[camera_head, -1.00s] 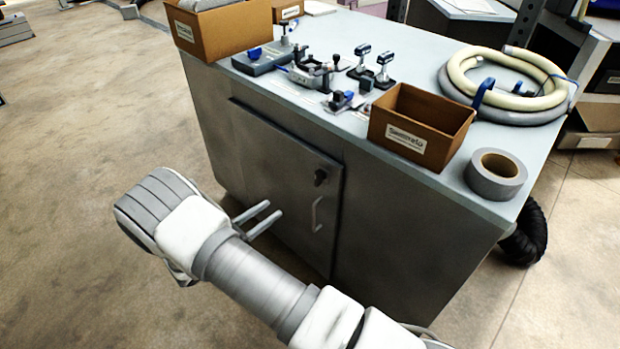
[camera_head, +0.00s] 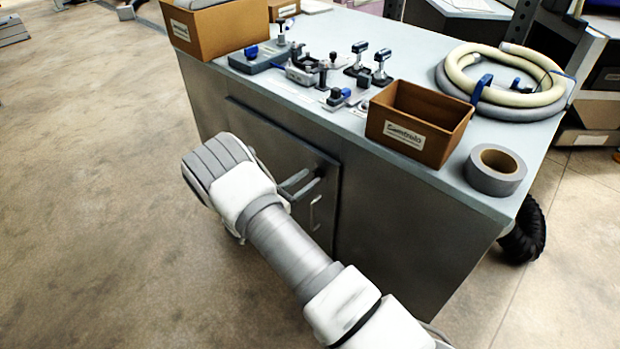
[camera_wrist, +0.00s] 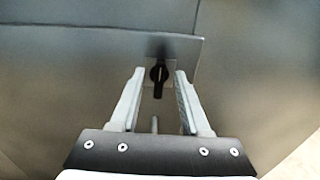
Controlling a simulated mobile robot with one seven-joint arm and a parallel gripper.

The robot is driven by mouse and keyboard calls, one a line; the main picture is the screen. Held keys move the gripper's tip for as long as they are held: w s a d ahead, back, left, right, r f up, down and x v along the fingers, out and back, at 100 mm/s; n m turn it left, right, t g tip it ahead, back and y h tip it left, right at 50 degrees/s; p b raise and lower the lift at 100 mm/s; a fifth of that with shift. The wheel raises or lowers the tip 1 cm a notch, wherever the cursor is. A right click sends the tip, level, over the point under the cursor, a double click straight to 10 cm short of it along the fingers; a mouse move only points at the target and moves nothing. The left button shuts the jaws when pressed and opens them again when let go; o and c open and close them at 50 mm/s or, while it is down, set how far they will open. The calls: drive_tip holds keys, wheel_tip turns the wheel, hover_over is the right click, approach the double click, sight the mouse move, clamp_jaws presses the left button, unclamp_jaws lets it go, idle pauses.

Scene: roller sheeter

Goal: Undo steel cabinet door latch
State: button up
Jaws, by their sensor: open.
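The steel cabinet door (camera_head: 270,138) looks shut on the front of the grey cabinet. Its dark latch knob (camera_wrist: 158,73) shows in the wrist view near the door's upper corner, with its grip upright. My gripper (camera_wrist: 160,74) is open and empty, and the knob appears between its two fingertips. In the head view my gripper (camera_head: 312,177) is right at the door's latch corner, and the latch is mostly hidden there. I cannot tell whether the fingers touch it. The bar handle (camera_head: 315,212) is below the fingers; part of it shows between them in the wrist view (camera_wrist: 155,124).
On the cabinet top (camera_head: 450,205) are an open cardboard box (camera_head: 415,135), a tape roll (camera_head: 495,170), a coiled hose (camera_head: 510,95) and several tools. Another box (camera_head: 215,28) is at the far left corner. The floor (camera_head: 90,200) left of the cabinet is clear.

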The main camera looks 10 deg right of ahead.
drive_tip(key=shift+w+d, duration=0.4)
drive_tip(key=shift+d, duration=0.15)
clamp_jaws()
